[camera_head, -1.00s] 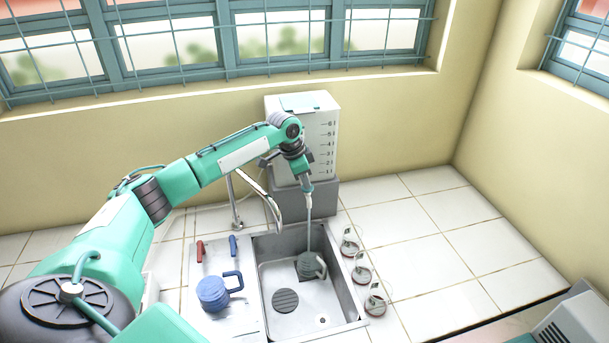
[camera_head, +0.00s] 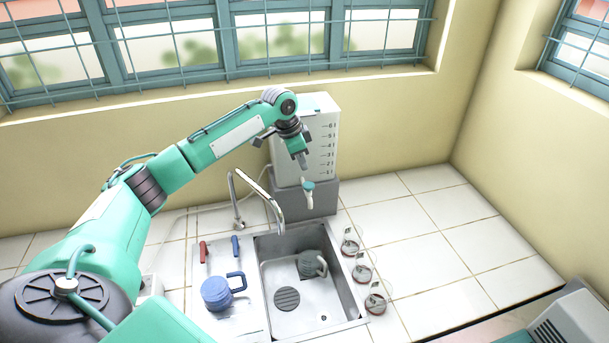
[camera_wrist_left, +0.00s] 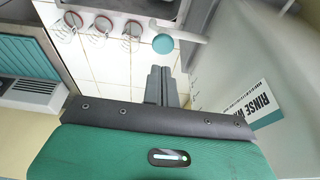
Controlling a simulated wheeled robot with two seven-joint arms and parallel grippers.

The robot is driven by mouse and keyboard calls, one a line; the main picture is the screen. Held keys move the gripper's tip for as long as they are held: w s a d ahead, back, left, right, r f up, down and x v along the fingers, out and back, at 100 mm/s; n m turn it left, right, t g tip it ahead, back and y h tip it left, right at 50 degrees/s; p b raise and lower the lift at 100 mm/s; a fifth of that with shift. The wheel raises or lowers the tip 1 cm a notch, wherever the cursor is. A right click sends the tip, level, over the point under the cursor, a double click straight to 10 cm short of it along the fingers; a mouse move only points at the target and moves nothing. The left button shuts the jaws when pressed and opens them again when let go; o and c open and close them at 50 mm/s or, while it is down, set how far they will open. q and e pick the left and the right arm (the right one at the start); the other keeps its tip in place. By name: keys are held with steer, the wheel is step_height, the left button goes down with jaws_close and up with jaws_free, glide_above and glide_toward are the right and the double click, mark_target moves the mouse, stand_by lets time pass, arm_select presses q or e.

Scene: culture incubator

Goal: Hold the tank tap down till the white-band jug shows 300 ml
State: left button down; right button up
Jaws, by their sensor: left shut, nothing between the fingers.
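The white tank (camera_head: 312,150) with level marks stands on a grey block behind the sink. Its white tap with a teal top (camera_head: 308,187) juts out at the front, and no water runs from it. A dark grey-green jug (camera_head: 309,263) stands in the sink below the tap; its band and its level are too small to read. My left gripper (camera_head: 303,163) is shut and empty, just above the tap and apart from it. In the left wrist view the shut fingers (camera_wrist_left: 160,84) point toward the tap's round teal top (camera_wrist_left: 163,43). My right gripper is out of view.
A blue jug (camera_head: 216,293) stands on the board left of the sink (camera_head: 262,318). A curved metal faucet (camera_head: 273,206) rises behind the sink. Several wire-and-glass items (camera_head: 363,272) line the sink's right side. The white tiled counter (camera_head: 440,245) farther right is clear.

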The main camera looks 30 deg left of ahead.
arm_select(q)
steer(key=b+v, duration=0.1)
steer(key=v, duration=0.5)
steer(key=shift+b, duration=0.35)
steer(key=shift+w, duration=0.1)
